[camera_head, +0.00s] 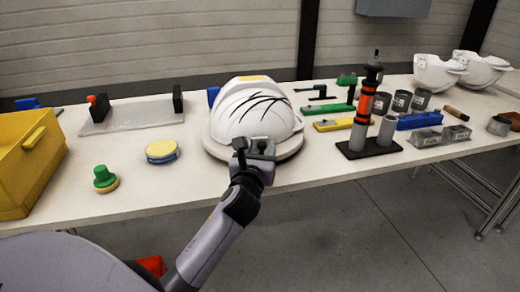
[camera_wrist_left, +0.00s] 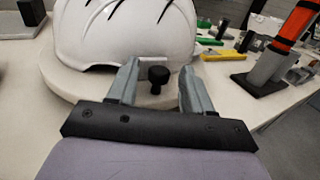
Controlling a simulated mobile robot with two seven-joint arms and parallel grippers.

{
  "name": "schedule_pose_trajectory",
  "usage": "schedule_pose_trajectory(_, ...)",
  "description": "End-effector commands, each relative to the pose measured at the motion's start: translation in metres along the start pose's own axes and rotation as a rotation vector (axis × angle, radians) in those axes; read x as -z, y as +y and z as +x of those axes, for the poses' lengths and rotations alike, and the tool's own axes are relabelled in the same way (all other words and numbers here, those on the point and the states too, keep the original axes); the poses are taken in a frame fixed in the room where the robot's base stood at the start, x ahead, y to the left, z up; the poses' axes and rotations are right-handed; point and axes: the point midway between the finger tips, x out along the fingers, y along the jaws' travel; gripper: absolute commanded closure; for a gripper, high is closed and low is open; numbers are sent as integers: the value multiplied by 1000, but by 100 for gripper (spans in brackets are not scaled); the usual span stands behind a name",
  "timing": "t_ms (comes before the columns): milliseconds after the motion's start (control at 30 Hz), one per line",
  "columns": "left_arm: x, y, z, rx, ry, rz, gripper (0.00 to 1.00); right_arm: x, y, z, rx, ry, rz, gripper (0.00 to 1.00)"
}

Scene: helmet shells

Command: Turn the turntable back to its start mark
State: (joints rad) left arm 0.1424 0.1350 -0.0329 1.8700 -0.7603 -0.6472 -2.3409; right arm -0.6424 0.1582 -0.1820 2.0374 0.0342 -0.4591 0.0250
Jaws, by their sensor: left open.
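A round pale turntable (camera_head: 288,151) stands on the table near its front edge. A white helmet shell (camera_head: 256,112) with black branching lines and a yellow patch on top sits on it. In the left wrist view the turntable's rim (camera_wrist_left: 62,88) shows below the helmet (camera_wrist_left: 125,40). A small black knob (camera_wrist_left: 158,76) stands at the rim, between the fingers of my left gripper (camera_wrist_left: 157,84). The fingers are apart, with gaps on both sides of the knob. In the head view my left gripper (camera_head: 254,148) is at the turntable's front edge and hides the knob. No start mark can be made out.
Left of the turntable are yellow-and-blue discs (camera_head: 161,151), a green-knobbed item (camera_head: 104,178) and a yellow bin (camera_head: 30,165). Right of it stands an orange-and-black tool in a black stand (camera_head: 369,149), with green and yellow tools behind. More white shells (camera_head: 437,72) stand at far right.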

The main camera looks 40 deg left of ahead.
Motion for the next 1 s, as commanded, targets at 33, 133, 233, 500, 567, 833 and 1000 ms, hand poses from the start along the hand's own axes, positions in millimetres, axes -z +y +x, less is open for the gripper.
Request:
schedule_pose_trajectory(33, 0, 0, 1, 0, 1, 0, 50, 2, 0, 0, 0, 3, 0, 57)
schedule_pose_trajectory(133, 0, 0, 2, 0, 1, 0, 50, 4, 0, 1, 0, 8, 0, 57)
schedule_pose_trajectory(233, 0, 0, 2, 0, 1, 0, 50, 5, 0, 1, 0, 10, 0, 57)
schedule_pose_trajectory(500, 0, 0, 1, 0, 1, 0, 100, 6, -1, 1, 1, 11, 5, 57)
schedule_pose_trajectory(567, 0, 0, 1, 0, 1, 0, 100, 6, -2, 1, 1, 11, 6, 57)
schedule_pose_trajectory(833, -1, 4, 0, 24, 2, 4, 100, 12, -2, -3, 0, 16, 6, 57)
schedule_pose_trajectory(1000, -3, 12, -2, 74, 2, 7, 100, 20, -2, -9, -3, 18, 0, 57)
